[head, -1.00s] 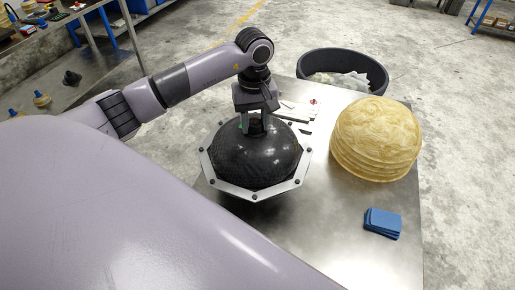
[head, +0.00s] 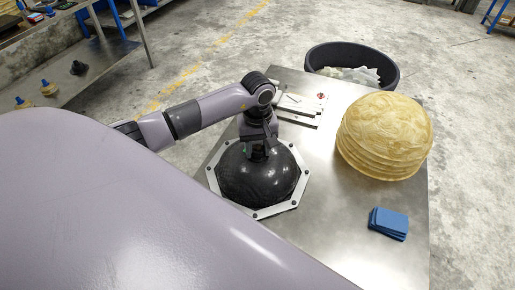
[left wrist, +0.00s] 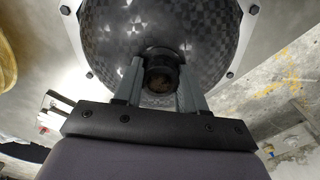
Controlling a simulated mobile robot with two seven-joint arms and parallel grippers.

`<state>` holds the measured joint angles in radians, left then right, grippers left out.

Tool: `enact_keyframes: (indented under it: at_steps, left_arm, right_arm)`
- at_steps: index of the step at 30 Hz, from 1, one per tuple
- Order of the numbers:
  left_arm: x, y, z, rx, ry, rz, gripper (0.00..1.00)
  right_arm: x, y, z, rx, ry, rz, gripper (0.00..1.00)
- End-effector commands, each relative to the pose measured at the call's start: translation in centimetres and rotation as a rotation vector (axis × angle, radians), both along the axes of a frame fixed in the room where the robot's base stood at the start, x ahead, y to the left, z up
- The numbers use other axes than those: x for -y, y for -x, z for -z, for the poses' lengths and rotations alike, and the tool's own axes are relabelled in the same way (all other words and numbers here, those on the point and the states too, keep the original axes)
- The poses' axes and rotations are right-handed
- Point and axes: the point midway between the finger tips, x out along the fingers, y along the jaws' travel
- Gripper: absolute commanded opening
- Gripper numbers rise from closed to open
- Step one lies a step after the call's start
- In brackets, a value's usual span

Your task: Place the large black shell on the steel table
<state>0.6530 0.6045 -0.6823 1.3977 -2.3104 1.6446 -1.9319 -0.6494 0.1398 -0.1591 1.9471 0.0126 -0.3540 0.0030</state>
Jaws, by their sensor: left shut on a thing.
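The large black shell (head: 262,178) is a glossy dark dome with a pale bolted flange around its base. It is at the left part of the steel table (head: 345,225) in the head view. My left gripper (head: 258,152) is above the dome and shut on the knob at its top. In the left wrist view the two fingers (left wrist: 160,85) stand on either side of the round dark knob, with the patterned shell (left wrist: 110,35) behind. Whether the flange touches the table top I cannot tell. My right gripper is not in view.
A stack of yellowish domes (head: 385,137) stands on the table's right side. Blue pads (head: 388,223) lie near the front right. Flat metal pieces (head: 298,106) lie behind the shell. A black round bin (head: 352,62) stands behind the table. Bare table lies between shell and pads.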

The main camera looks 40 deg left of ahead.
Motion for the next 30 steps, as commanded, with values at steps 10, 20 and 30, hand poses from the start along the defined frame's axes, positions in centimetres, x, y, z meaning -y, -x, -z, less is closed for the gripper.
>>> enact_keyframes:
  at_steps: [10,20,30]
  left_arm:
    - [0.0,0.0,0.1,0.001,0.0,0.0,0.66]
    - [0.0,0.0,-0.1,0.001,0.001,0.0,0.66]
    - [-0.1,-0.2,-5.6,0.006,-0.001,0.001,0.66]
  right_arm:
    - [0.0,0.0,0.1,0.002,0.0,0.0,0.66]
    - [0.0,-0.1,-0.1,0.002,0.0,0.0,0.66]
    - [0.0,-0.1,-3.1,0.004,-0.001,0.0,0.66]
